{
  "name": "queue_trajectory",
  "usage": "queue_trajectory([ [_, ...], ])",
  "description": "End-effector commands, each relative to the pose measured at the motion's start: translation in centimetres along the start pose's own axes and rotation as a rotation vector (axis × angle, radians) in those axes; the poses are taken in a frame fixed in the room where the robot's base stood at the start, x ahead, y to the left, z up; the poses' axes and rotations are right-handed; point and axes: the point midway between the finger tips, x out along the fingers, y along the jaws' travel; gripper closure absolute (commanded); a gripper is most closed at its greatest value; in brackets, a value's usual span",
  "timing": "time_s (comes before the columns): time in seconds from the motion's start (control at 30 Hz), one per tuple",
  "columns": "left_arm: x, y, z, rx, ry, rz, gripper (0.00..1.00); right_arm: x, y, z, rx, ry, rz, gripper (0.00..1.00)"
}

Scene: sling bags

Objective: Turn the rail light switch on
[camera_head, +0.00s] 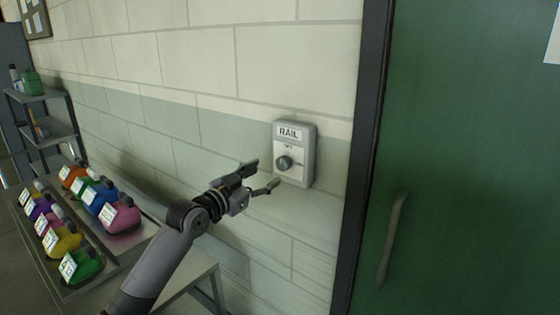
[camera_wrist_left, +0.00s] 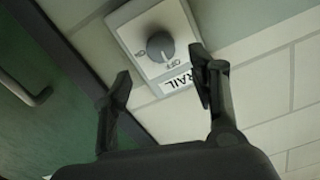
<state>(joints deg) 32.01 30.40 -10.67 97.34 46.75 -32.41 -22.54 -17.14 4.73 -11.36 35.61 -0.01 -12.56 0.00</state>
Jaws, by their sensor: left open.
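The rail light switch (camera_head: 309,160) is a grey wall box with a white face, a label reading RAIL and a round dark knob (camera_head: 284,163). In the left wrist view the switch plate (camera_wrist_left: 147,65) shows tilted, with its knob (camera_wrist_left: 160,46) and the words OFF and ON. The knob's pointer seems to face OFF. My left gripper (camera_head: 265,176) is open and empty, just left of the switch in the head view. In the left wrist view its fingers (camera_wrist_left: 163,88) spread on either side of the lower part of the plate, apart from the knob. My right gripper is not in view.
A green door (camera_head: 465,170) with a handle (camera_head: 392,240) and dark frame stands right of the switch. A bench (camera_head: 140,262) with several coloured bags lies at the lower left. A shelf (camera_head: 40,132) stands farther back. The block wall around the switch is clear.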

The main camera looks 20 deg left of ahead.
Motion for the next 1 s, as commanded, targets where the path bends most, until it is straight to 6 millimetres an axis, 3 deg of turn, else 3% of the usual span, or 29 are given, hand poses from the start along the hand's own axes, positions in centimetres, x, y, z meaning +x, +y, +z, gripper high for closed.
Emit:
queue_trajectory([
  [0.2, 4.1, -0.1, -0.2, -0.004, 0.000, -0.001, 0.46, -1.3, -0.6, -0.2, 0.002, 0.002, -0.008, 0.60],
  [0.4, 6.7, -0.1, -0.1, -0.003, -0.001, 0.000, 0.46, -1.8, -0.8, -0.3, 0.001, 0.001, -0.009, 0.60],
  [0.6, 7.8, -0.1, 0.0, -0.002, 0.000, -0.001, 0.46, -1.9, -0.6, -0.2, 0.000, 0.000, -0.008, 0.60],
  [0.9, 8.0, 0.0, 0.1, 0.000, 0.000, -0.001, 0.46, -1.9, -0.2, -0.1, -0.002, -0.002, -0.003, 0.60],
  [1.0, 8.0, -0.1, 0.1, -0.001, 0.000, -0.001, 0.52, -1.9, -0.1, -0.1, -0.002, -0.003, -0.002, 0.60],
])
